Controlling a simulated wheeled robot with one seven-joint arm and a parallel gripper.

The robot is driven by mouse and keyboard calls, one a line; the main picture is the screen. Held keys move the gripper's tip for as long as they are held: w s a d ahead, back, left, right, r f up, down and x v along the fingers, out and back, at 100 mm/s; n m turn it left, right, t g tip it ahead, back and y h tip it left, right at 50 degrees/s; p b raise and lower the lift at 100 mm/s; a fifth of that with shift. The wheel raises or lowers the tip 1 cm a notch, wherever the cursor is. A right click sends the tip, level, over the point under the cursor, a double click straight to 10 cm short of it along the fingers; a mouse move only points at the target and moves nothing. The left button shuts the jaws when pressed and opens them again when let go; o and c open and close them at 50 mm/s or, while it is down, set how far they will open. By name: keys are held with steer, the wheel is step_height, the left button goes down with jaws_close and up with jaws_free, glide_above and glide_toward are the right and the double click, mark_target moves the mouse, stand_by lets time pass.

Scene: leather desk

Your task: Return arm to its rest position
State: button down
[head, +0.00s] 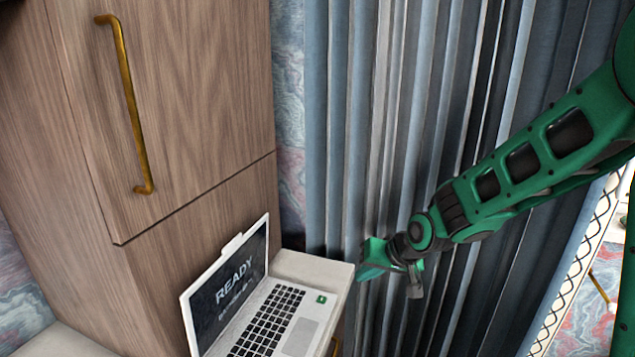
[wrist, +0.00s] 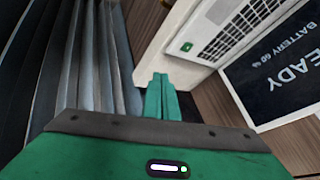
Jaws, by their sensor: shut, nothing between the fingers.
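My green arm reaches in from the right in the head view, and my gripper (head: 366,268) is at its end, beside the right edge of the white desk (head: 310,268). In the wrist view my gripper (wrist: 160,78) points toward the desk edge with its two green fingers together and nothing between them. I cannot tell whether the fingertips touch the desk.
An open white laptop (head: 296,334) on the desk shows "READY"; it is also in the wrist view (wrist: 207,42). A tall wooden cabinet (head: 180,120) with a brass handle (head: 130,110) stands behind at left. Blue-grey curtains (head: 340,120) hang behind my arm.

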steer(key=s+d+r+m+g+h, duration=0.15)
steer(key=s+d, duration=0.25)
steer(key=d, duration=0.4)
steer(key=s+d+r+h, duration=0.2)
steer(key=s+d, duration=0.1)
steer(key=d, duration=0.5)
steer(key=s+d+r+m+g, duration=0.1)
steer(key=s+d, duration=0.3)
steer(key=s, duration=0.5)
steer(key=s+d+r+m+g, duration=0.1)
steer(key=s+d, duration=0.3)
steer(key=s, duration=0.5)
steer(key=s+d+r+m+g, duration=0.2)
steer(key=s+d, duration=0.3)
steer(key=s, duration=0.3)
steer(key=shift+s+m, duration=0.35)
steer(key=shift+s, duration=0.05)
steer(key=shift+g+h, duration=0.25)
steer(key=shift+w+f, duration=0.2)
steer(key=shift+w, duration=0.45)
